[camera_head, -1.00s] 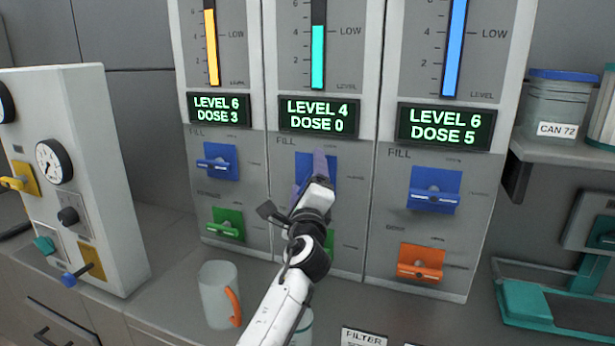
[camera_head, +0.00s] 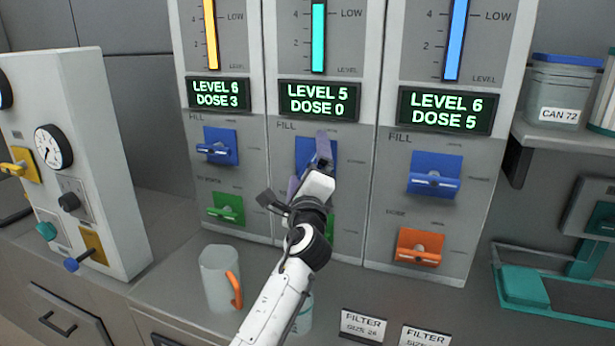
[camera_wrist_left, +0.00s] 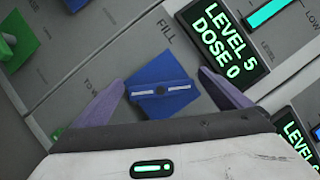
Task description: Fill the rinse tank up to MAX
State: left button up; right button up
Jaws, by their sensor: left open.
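Three tank panels stand side by side. The middle one has a teal level bar (camera_head: 318,38) and a display (camera_head: 319,100) reading LEVEL 5, DOSE 0. Its blue FILL switch (camera_head: 313,153) is partly hidden by my left gripper (camera_head: 308,168). In the left wrist view the blue switch plate (camera_wrist_left: 163,75) lies between the two purple fingers of my left gripper (camera_wrist_left: 172,100), which are spread open on either side of it. I cannot tell whether they touch the switch handle. The top of the gauges, with any MAX mark, is out of frame. My right gripper is not in view.
The left panel display (camera_head: 219,94) reads LEVEL 6, DOSE 3; the right display (camera_head: 445,110) reads LEVEL 6, DOSE 5. A green switch (camera_head: 225,208) and an orange switch (camera_head: 419,247) sit lower. A mug (camera_head: 219,278) stands on the counter, left of my arm.

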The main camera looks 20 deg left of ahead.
pick_arm(q)
jog(key=v, duration=0.9)
jog(key=shift+s, duration=0.1)
jog(key=shift+c, duration=0.2)
dwell(6.0)
